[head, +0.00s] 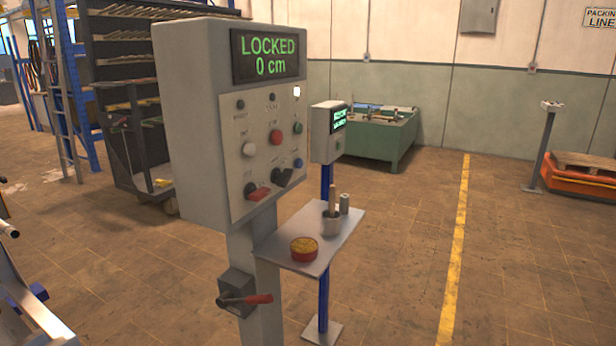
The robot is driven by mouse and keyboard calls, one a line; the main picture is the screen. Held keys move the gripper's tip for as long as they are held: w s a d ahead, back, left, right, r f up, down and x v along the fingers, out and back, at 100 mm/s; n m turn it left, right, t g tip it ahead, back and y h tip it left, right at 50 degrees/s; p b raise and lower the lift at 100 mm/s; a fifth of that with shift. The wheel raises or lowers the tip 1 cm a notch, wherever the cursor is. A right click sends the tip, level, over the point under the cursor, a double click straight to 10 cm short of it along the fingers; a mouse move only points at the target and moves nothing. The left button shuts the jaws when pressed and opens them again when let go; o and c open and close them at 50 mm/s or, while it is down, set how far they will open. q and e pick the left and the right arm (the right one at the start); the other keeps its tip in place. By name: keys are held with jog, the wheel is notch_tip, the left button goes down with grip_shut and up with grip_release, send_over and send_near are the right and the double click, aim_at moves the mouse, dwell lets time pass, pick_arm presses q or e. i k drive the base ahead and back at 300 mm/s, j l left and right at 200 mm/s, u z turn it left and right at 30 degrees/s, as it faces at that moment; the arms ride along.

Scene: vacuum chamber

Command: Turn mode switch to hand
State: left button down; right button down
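A grey control box (205,130) stands on a post in the head view, its panel turned to the right. Its display (268,54) reads "LOCKED 0 cm" in green. Low on the panel are a black rotary knob (283,178) and a switch with a red handle (259,193). The small labels are too small to read, so I cannot tell which is the mode switch or its position. Neither of my grippers is in view.
A second display box (328,132) stands behind.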

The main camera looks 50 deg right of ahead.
aim_at(281, 180)
jog(key=z, duration=1.4)
